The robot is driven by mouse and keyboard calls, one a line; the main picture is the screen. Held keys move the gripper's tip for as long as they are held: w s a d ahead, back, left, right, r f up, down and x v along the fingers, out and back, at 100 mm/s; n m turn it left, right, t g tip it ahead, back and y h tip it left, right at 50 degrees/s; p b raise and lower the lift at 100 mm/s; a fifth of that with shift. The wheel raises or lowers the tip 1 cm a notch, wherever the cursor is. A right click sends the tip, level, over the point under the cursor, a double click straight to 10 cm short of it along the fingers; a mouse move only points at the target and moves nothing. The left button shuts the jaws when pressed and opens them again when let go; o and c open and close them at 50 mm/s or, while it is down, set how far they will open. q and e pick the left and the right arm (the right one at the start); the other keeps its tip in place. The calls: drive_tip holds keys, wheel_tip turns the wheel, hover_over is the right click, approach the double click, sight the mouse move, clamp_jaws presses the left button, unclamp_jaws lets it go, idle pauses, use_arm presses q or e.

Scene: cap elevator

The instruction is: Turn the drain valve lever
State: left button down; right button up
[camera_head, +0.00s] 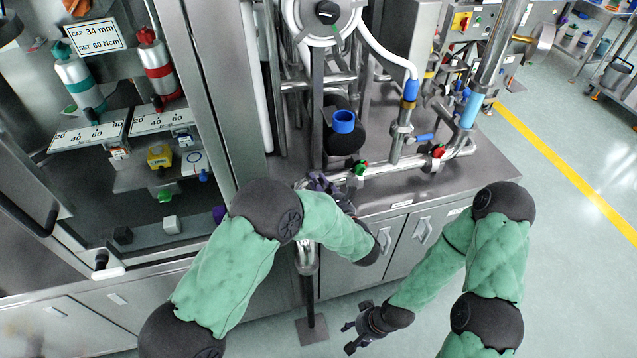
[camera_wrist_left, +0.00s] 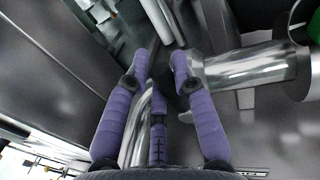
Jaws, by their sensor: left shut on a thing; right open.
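My left gripper (camera_head: 322,184) is at the left end of the low pipe run, above the vertical drain pipe (camera_head: 306,258). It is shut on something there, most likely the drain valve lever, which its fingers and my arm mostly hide. In the left wrist view the purple fingers (camera_wrist_left: 162,72) close in beside a shiny pipe (camera_wrist_left: 250,68); the lever cannot be clearly made out between them. My right gripper (camera_head: 362,328) is open and empty, low over the floor in front of the cabinet.
A green-handled valve (camera_head: 359,167) sits just right of my left gripper. A red-handled valve (camera_head: 437,151) and a blue lever (camera_head: 425,137) are farther right. A black cylinder with a blue ring (camera_head: 343,122) stands behind. Steel cabinet doors (camera_head: 410,240) are below.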

use_arm(q)
drive_tip(key=shift+d, duration=0.1)
drive_tip(key=shift+w+d+f+m+t+p, duration=0.1)
drive_tip(key=shift+w+d+m+t+p, duration=0.35)
drive_tip(key=shift+m, duration=0.75)
drive_tip(key=shift+s+d+f+m+p, duration=0.15)
drive_tip(key=shift+d+m+p, duration=0.15)
drive_tip(key=shift+d+m, duration=0.65)
drive_tip(key=shift+w+d+f+m+t+p, duration=0.1)
drive_tip(key=shift+w+d+m+t+p, duration=0.2)
drive_tip(key=shift+m, duration=1.15)
